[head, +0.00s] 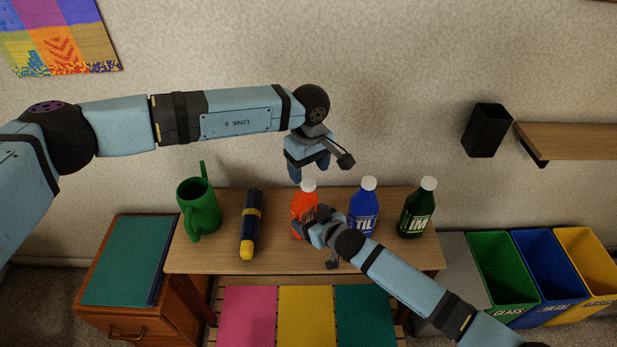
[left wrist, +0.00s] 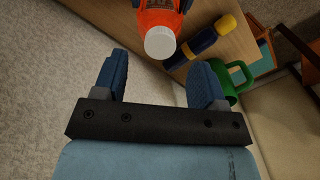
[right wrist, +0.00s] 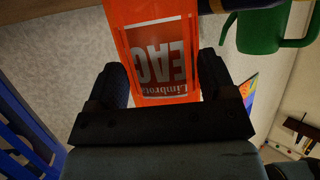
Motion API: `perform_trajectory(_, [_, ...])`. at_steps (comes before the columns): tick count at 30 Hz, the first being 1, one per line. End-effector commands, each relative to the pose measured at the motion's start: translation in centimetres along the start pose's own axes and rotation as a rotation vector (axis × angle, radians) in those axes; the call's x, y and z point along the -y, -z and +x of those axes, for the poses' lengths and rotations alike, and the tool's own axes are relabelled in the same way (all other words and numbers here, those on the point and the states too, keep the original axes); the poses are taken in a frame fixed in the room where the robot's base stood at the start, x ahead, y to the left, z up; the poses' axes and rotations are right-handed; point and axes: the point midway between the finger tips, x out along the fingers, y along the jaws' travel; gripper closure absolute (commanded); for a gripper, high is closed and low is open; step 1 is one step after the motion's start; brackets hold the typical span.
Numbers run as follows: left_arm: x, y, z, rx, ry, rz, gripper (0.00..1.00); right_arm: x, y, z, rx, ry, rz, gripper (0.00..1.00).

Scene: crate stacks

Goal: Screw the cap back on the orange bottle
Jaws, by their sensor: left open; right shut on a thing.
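The orange bottle (head: 300,214) is at the middle of the wooden table, its lower part partly hidden by my right gripper. A white cap (head: 308,185) sits on its top; I cannot tell how tight it is. My right gripper (head: 315,229) is shut on the bottle's body; the right wrist view shows the label (right wrist: 160,65) between the fingers. My left gripper (head: 308,172) is open and empty, pointing down just above the cap. In the left wrist view the cap (left wrist: 160,43) lies beyond the open fingers (left wrist: 160,78), apart from them.
A blue bottle (head: 363,212) and a dark green bottle (head: 417,213) stand to the right. A dark blue and yellow flashlight (head: 251,222) and a green watering can (head: 202,213) are on the left. The table (head: 210,258) is bare at front left.

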Motion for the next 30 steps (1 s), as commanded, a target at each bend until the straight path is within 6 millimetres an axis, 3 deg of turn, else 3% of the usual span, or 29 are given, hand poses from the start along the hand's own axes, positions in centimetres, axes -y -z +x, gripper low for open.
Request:
perform_trajectory(3, [0.0,0.1,-2.8,-0.002,-0.002,0.0,0.35,0.0,0.0,0.0,0.0,0.0,0.0,0.66])
perform_trajectory(10, [0.0,0.0,-6.6,-0.001,-0.001,0.001,0.35,0.0,0.0,0.0,0.0,0.0,0.0,0.66])
perform_trajectory(15, [0.0,0.0,-7.8,-0.001,0.0,0.001,0.35,0.0,0.0,0.0,0.0,0.0,0.0,0.66])
perform_trajectory(23, [0.0,0.0,-7.9,0.0,0.0,0.001,0.35,0.0,0.0,0.0,0.0,0.0,0.0,0.66])
perform_trajectory(24, [0.0,0.0,-7.9,0.0,0.0,0.001,0.35,0.0,0.0,0.0,0.0,0.0,0.0,0.21])
perform_trajectory(27, [0.0,0.0,-7.9,0.0,0.0,0.001,0.35,0.0,0.0,0.0,0.0,0.0,0.0,0.0])
perform_trajectory(30, [0.0,0.0,-7.9,0.0,0.0,0.001,0.35,0.0,0.0,0.0,0.0,0.0,0.0,0.0])
